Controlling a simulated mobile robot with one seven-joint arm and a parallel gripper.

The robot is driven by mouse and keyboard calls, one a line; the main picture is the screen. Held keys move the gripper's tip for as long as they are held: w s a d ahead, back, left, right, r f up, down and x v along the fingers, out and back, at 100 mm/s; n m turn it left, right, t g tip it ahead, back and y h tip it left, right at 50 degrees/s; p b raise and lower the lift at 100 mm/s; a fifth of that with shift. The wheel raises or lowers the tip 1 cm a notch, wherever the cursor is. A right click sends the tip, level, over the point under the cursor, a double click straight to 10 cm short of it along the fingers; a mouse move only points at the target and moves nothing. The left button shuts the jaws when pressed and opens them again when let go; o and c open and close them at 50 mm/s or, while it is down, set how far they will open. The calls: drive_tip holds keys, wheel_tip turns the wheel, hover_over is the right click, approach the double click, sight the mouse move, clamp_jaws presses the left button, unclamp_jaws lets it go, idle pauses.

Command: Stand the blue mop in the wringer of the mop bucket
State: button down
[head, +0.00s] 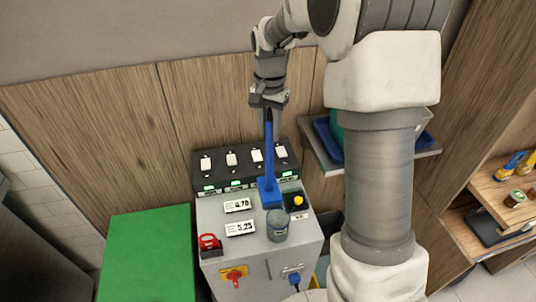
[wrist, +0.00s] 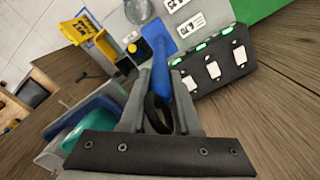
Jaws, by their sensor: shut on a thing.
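My gripper (head: 268,105) is shut on the handle of the blue mop (head: 269,160), near its upper end. The mop hangs almost upright, its wide blue head at the bottom. In the head view the head overlaps the grey machine's top; I cannot tell whether it touches. The wrist view shows the mop (wrist: 160,72) running away from between my gripper's fingers (wrist: 160,92). The yellow mop bucket (wrist: 100,42), with a dark-lettered panel, stands on the floor in the wrist view. In the head view my arm mostly hides it. Its wringer is not clear.
The grey machine (head: 258,252) carries switches, price displays, a grey cup (head: 278,225), a red item (head: 209,243) and a yellow button (head: 298,200). A green block (head: 150,255) stands left. A shelf with a blue tray (head: 328,140) and wooden shelving (head: 480,205) are right.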

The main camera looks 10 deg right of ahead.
sight(270, 151)
drive_tip(key=shift+f, duration=3.8)
drive_tip(key=shift+f, duration=0.2)
drive_tip(key=c, duration=0.6)
unclamp_jaws()
drive_tip(key=shift+r, duration=0.15)
